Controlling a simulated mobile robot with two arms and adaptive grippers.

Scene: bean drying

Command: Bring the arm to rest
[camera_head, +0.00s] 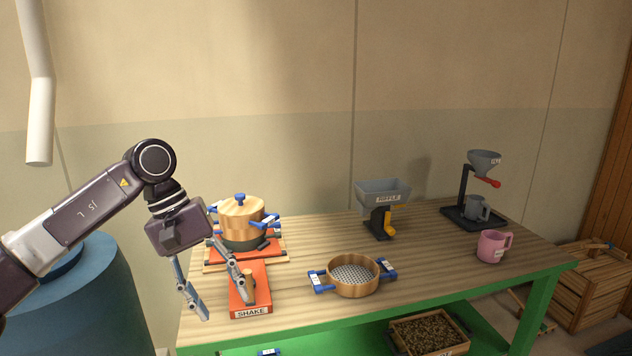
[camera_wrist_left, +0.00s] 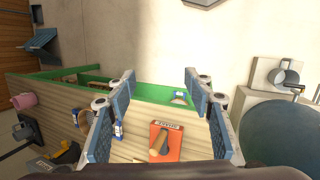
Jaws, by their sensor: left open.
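My left arm comes in from the left in the head view. Its gripper (camera_head: 218,288) is open and empty, fingers pointing down at the table's left end. One finger overlaps the orange SHAKE board (camera_head: 248,310) in the picture; I cannot tell if they touch. In the left wrist view the two blue-padded fingers (camera_wrist_left: 160,115) stand wide apart with nothing between them. The SHAKE board with its wooden peg (camera_wrist_left: 162,143) shows beyond them. My right gripper is in neither view.
On the wooden table (camera_head: 420,280) stand a lidded wooden pot (camera_head: 242,222), a round sieve (camera_head: 352,284), a grey hopper mill (camera_head: 383,196), a funnel stand (camera_head: 463,212) and a pink mug (camera_head: 490,248). A blue barrel (camera_head: 95,300) is at left. A bean crate (camera_head: 430,335) sits below.

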